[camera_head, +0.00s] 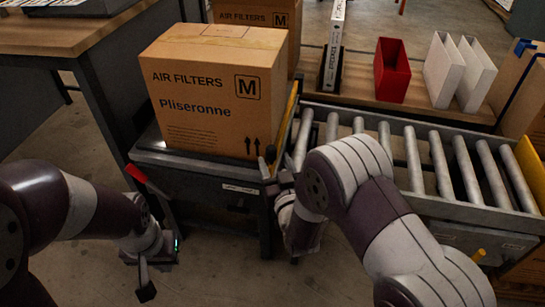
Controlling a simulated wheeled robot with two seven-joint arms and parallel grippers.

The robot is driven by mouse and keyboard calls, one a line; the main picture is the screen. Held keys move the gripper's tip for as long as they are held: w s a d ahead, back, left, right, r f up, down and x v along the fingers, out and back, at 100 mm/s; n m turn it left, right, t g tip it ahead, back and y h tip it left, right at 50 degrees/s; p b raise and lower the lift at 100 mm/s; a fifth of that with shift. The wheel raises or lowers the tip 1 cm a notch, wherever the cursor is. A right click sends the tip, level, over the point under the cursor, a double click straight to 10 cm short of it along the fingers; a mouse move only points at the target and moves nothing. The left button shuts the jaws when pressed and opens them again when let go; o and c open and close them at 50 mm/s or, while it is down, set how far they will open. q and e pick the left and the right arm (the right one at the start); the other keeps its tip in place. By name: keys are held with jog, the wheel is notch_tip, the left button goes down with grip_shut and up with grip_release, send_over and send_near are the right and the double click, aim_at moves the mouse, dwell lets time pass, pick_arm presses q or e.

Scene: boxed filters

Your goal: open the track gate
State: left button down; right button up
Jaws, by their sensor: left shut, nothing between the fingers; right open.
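A narrow yellow-edged plate (289,108), which looks like the track gate, stands upright between the carton and the rollers. A large "AIR FILTERS" carton (205,100) sits left of it on a dark stand (190,172). My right gripper (271,165) is open at the near end of the plate, by the stand's front right corner. I cannot tell whether its fingers touch the plate. My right forearm and wrist hide part of the rollers and the stand's right side. My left gripper (146,285) is shut and empty, low in front of the stand.
A roller conveyor (440,205) runs right from the plate, with another yellow plate (530,170) at its far right. A red lever (136,174) sticks out at the stand's left. A wooden shelf behind holds a red bin (391,72) and white holders (444,70).

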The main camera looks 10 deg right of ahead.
aim_at(269, 127)
jog(key=w, duration=0.4)
jog(key=shift+w+a+b, duration=0.2)
jog(key=shift+a+b, duration=0.15)
grip_shut()
jog(key=shift+m+g, duration=0.3)
jog(key=shift+g, duration=0.3)
jog(key=r+p, duration=0.3)
jog(key=p, duration=0.1)
jog(key=w+r+p, duration=0.1)
jog(key=r+p, duration=0.1)
jog(key=shift+d+r, duration=0.15)
jog(key=shift+r, duration=0.2)
jog(key=shift+f, duration=0.1)
grip_release()
jog(key=shift+s, duration=0.15)
